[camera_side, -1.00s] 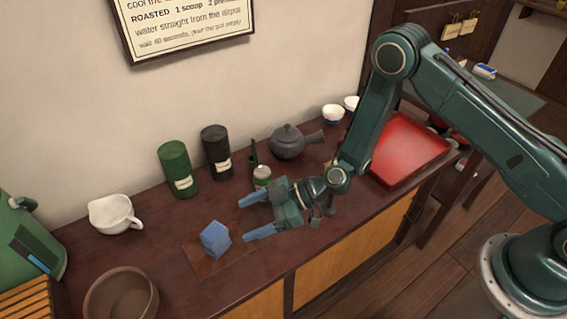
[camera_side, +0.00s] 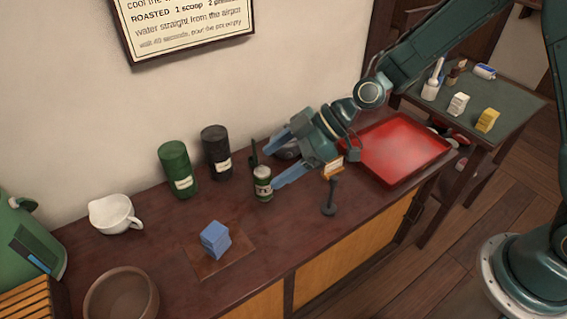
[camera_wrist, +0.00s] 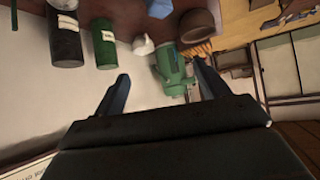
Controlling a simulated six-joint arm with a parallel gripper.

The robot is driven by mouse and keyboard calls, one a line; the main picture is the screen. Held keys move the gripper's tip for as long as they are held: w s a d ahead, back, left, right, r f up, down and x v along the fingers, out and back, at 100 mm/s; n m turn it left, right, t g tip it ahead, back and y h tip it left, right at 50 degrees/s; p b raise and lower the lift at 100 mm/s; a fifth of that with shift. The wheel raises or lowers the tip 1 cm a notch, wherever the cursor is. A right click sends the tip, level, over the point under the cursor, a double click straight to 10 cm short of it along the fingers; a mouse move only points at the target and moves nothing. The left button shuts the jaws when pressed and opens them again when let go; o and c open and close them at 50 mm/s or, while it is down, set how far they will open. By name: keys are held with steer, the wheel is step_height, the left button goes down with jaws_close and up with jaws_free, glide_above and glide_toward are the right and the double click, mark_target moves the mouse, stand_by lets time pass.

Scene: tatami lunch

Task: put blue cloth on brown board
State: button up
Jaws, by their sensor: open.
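The blue cloth (camera_side: 215,239) is a small folded block. It rests on the brown board (camera_side: 238,264), a flat thin square on the dark counter, in the side view. My gripper (camera_side: 277,160) is open and empty, up and to the right of the cloth, beside the small labelled jar. The gripper's fingers (camera_wrist: 162,90) also show spread apart in the wrist view, with nothing between them. A blue patch at the top of the wrist view (camera_wrist: 160,8) seems to be the cloth.
A green canister (camera_side: 177,170), a black canister (camera_side: 216,152) and a white pouring bowl (camera_side: 115,214) stand along the wall. A brown bowl (camera_side: 120,294) is front left. A red tray (camera_side: 400,148) lies right.

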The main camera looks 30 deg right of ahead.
steer(key=s+d+r+m+t+h, duration=0.1)
steer(key=s+d+r+m+h, duration=0.45)
steer(key=s+d+r, duration=0.65)
steer(key=s+d+r+m+h, duration=0.4)
steer(key=s+d+m, duration=0.4)
steer(key=s+d, duration=0.4)
steer(key=shift+s+t, duration=0.15)
steer(key=shift+t, duration=0.25)
